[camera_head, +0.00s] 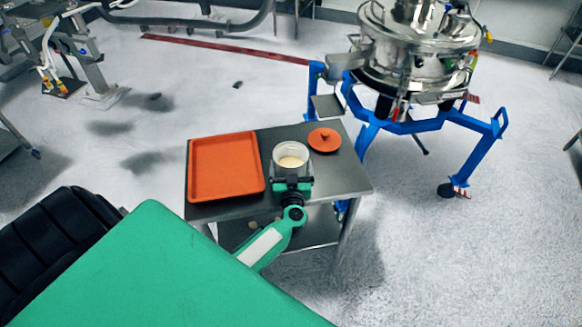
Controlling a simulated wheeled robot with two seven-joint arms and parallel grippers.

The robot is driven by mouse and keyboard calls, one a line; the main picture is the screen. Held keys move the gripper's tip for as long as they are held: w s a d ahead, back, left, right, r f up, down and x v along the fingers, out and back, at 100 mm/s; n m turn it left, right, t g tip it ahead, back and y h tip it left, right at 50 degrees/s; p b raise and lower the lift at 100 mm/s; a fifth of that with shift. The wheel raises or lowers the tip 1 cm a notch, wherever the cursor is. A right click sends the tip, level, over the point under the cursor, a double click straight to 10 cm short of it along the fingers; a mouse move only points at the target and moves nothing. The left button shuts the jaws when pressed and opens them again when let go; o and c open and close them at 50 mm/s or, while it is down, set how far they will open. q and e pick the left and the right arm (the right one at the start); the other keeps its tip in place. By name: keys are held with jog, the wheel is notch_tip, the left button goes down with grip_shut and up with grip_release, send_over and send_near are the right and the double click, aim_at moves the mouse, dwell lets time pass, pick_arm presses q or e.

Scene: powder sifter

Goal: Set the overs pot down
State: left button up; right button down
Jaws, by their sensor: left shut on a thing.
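The overs pot (291,151) is a clear round pot with pale powder in it. It is at the front middle of a small steel table (345,176), upright as far as I can see. My left gripper (292,181) is shut on the near side of the pot. I cannot tell whether the pot's base touches the tabletop, as the gripper hides its lower part. My right gripper is not in view.
An orange tray (226,166) lies on the table left of the pot. An orange round lid (324,139) with a knob lies just right and behind. The steel sifter (415,50) on blue legs stands behind the table. Bare tabletop shows to the right.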

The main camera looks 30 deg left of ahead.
pick_arm(q)
jog(key=o, duration=0.9)
jog(key=shift+r, duration=0.15)
jog(key=b+v, duration=0.1)
jog(key=v, duration=1.1)
jog(key=shift+b, duration=0.3)
